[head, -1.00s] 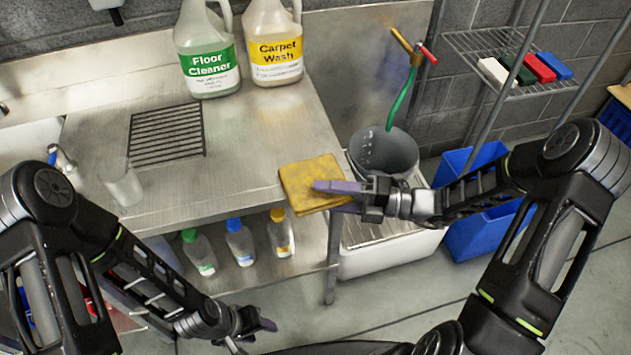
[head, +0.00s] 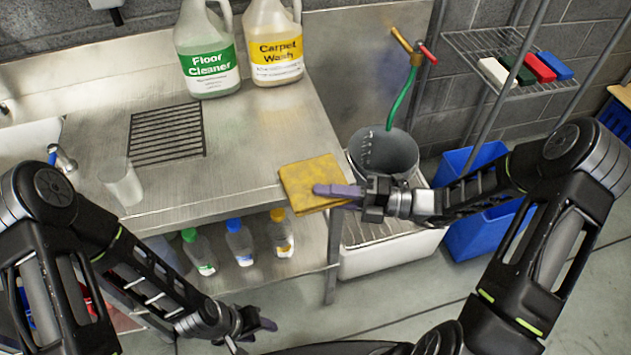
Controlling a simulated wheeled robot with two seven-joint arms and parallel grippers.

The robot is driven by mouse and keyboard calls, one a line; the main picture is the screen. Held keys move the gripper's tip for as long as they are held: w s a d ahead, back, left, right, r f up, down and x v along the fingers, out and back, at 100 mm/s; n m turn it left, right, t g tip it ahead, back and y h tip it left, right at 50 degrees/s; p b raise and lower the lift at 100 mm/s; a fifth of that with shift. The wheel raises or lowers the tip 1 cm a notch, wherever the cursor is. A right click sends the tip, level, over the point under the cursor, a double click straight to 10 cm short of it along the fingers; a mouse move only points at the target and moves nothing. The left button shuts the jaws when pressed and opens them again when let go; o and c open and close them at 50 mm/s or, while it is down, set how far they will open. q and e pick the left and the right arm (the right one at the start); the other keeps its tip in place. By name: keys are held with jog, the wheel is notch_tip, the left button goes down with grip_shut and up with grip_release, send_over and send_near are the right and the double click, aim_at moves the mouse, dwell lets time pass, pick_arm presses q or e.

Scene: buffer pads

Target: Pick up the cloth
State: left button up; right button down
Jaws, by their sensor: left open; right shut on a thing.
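A yellow cloth (head: 306,178) lies flat at the right front corner of the steel counter (head: 245,150), with its right side near the counter's edge. My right gripper (head: 335,191) comes in from the right and is shut on the cloth at its right edge. One purple finger lies over the cloth's top; the other finger is mostly hidden below. My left gripper (head: 258,330) is open and empty, low in front of the counter and well away from the cloth.
Floor Cleaner (head: 207,60) and Carpet Wash (head: 273,50) jugs stand at the counter's back. A clear cup (head: 122,183) stands at left. A grey bucket (head: 385,152) is right of the counter. Small bottles (head: 240,243) stand on the lower shelf.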

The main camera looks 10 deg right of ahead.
jog(key=shift+r, duration=0.1)
notch_tip(320, 180, up, 10)
jog(key=shift+f+p, duration=0.1)
jog(key=shift+p, duration=0.25)
jog(key=shift+d+f, duration=0.1)
dwell(0.7)
